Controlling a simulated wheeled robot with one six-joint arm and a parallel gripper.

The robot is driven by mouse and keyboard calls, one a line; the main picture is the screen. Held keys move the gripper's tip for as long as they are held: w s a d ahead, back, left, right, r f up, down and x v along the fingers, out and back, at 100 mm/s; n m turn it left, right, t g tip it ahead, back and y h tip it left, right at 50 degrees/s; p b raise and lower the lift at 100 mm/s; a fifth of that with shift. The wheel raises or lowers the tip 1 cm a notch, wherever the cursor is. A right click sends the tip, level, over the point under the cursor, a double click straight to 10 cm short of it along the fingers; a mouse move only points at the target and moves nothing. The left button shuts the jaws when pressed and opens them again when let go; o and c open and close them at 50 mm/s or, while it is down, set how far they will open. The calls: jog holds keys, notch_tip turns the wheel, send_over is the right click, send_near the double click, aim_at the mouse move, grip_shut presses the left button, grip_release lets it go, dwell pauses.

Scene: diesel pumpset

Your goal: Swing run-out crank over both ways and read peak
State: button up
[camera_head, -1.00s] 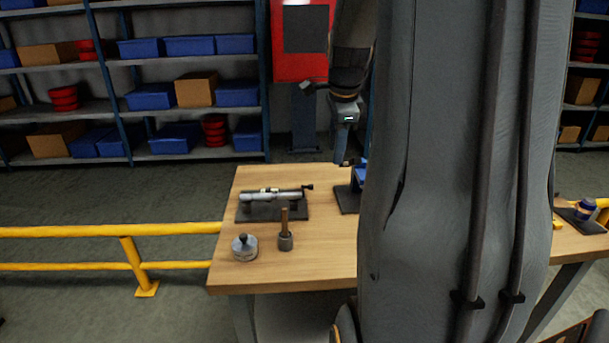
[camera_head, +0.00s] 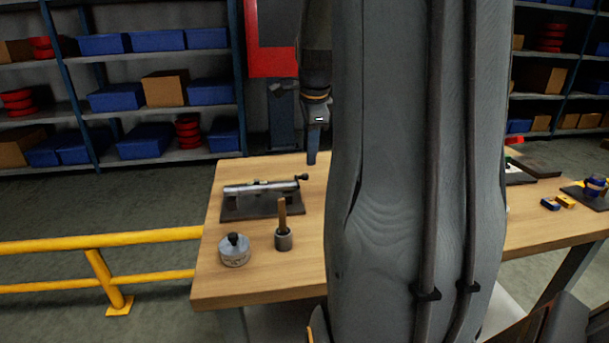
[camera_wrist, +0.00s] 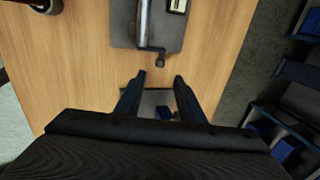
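The run-out fixture (camera_head: 262,188), a grey bar on a dark plate, lies at the back left of the bench. Its crank (camera_head: 301,178) sticks out at the right end with a dark knob. The crank (camera_wrist: 160,56) also shows in the wrist view. Beside the bar there is a small pale-faced dark block (camera_wrist: 177,6), cut by the frame edge; any reading is too small to make out. My gripper (camera_wrist: 159,77) is open and empty, its fingertips just short of the crank knob. In the head view my gripper (camera_head: 312,157) hangs right of the crank, its fingers seen edge-on.
A dark plate with a blue part (camera_wrist: 164,112) lies below my fingers. A yellow rail (camera_head: 100,245) is left; shelves (camera_head: 140,95) stand behind.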

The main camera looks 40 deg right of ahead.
jog(key=x, duration=0.7)
jog(key=shift+f+p, duration=0.35)
grip_shut()
